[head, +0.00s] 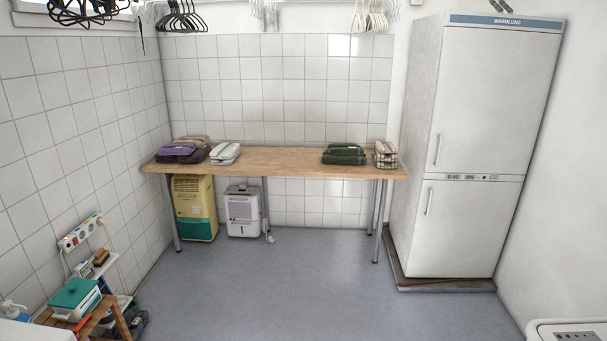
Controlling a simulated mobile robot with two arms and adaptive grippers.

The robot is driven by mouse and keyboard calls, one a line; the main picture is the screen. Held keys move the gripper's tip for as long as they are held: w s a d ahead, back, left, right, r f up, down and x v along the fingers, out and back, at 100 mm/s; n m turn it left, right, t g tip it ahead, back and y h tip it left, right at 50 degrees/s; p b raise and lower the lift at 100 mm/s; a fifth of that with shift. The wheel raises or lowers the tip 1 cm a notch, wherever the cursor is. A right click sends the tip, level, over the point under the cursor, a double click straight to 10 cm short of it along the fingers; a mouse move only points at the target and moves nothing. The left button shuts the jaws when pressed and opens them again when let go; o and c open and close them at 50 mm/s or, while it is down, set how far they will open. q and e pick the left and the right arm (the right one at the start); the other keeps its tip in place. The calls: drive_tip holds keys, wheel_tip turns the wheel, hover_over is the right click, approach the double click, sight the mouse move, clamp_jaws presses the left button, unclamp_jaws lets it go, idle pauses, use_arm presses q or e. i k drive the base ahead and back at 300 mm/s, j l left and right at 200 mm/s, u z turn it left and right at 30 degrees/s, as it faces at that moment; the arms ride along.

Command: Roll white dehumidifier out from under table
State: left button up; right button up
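The white dehumidifier (243,213) stands upright on the grey floor under the table, left of the table's middle. It has a dark top edge and a grille on its front. A small whitish piece, perhaps its plug or cord, lies on the floor at its right. The wooden table (285,159) on metal legs stands along the back tiled wall; one leg is just right of the dehumidifier. Neither of my grippers shows in the head view.
A yellow and green unit (194,204) stands left of the dehumidifier. Folded cloths and a white item lie on the table. A white fridge (478,140) stands at right. A low wooden stand (109,311) with several items is at lower left. The middle floor (300,285) is clear.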

sight(240, 205)
drive_tip(key=i+u, duration=0.15)
drive_tip(key=i, duration=0.45)
drive_tip(key=i+u, duration=0.15)
drive_tip(key=i, duration=0.45)
drive_tip(key=i+l+u, duration=0.15)
drive_tip(key=i, duration=0.4)
drive_tip(key=i+l+u, duration=0.2)
drive_tip(key=i, duration=0.4)
